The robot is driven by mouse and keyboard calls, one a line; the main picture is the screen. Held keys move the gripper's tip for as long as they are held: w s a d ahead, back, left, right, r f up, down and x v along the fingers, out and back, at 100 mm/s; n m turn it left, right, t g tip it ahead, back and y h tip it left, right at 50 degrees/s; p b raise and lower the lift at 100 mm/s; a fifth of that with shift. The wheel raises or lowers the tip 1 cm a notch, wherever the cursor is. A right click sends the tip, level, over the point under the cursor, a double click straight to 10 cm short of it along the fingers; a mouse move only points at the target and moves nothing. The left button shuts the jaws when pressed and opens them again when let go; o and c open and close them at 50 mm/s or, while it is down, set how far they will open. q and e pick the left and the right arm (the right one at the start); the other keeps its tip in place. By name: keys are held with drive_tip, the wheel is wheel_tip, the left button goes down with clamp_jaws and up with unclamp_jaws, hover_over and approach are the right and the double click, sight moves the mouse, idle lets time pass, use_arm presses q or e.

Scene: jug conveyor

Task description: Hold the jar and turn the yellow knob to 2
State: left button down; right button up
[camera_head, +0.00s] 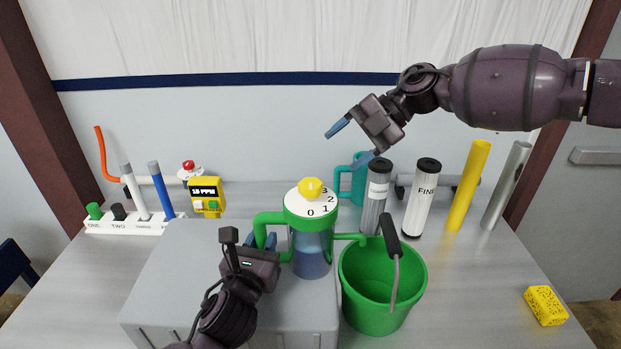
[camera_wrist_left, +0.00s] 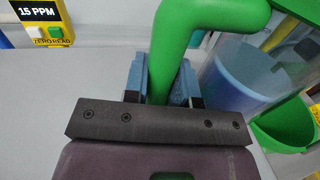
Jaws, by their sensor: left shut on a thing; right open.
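The jar (camera_head: 311,262) has a green lid and green handle and holds blue liquid. It stands on the grey box, with a white dial (camera_head: 322,207) marked 0, 1, 2, 3 on top. The yellow knob (camera_head: 311,188) sits at the dial's centre; its pointing direction is unclear. My left gripper (camera_head: 266,243) is shut on the jar's green handle (camera_head: 264,219). In the left wrist view, the blue fingers clamp both sides of the handle (camera_wrist_left: 181,50). My right gripper (camera_head: 355,140) is open and empty, above and right of the knob, touching nothing.
A green bucket (camera_head: 365,309) stands right of the jar under its spout. Behind are a teal jug (camera_head: 345,185), cylinders labelled in part "FINE" (camera_head: 421,200), and yellow (camera_head: 468,185) and grey tubes. A yellow meter (camera_head: 205,196) and switch rack stand left. A yellow sponge (camera_head: 545,306) lies right.

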use_arm(q)
drive_tip(key=shift+f, duration=0.3)
use_arm(e)
drive_tip(key=s+a+r+n+h, duration=0.2)
drive_tip(key=s+a+r+h, duration=0.2)
drive_tip(key=s+a+r, duration=0.15)
drive_tip(key=t+h, duration=0.2)
drive_tip(key=h, duration=0.4)
approach(311, 184)
drive_tip(key=shift+m, duration=0.3)
wheel_tip(311, 184, down, 9)
drive_tip(key=shift+w+f, duration=0.1)
drive_tip(key=shift+w, duration=0.05)
drive_tip(key=c, duration=0.9)
drive_tip(key=shift+c, duration=0.2)
